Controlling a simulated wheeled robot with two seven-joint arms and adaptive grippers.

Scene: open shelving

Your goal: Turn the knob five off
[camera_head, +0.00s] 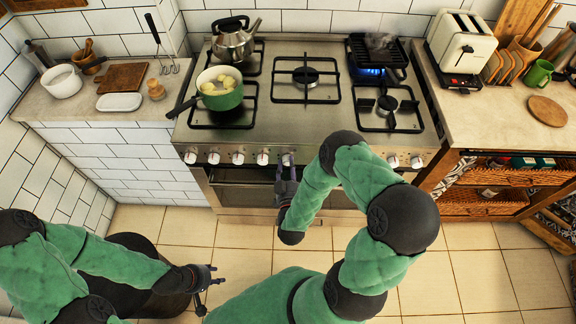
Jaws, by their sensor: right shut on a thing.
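The stove front (228,160) carries a row of silver knobs with red marks. The fifth knob from the left (287,158) is partly covered by my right gripper (286,168). My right gripper reaches up from below and is shut on this knob. The knob's exact angle is hard to read behind the fingers. My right forearm hides the knobs just to its right. Two more knobs (393,161) show farther right. A blue flame (370,71) burns under the grill pan (377,55) at the back right. My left gripper (213,288) is empty, low over the floor, with its fingers apart.
A green pot (220,98) with food sits on the front left burner, its handle sticking out left. A kettle (233,42) stands behind it. The oven handle (240,184) runs below the knobs. A toaster (461,46) stands on the right counter. Floor in front is clear.

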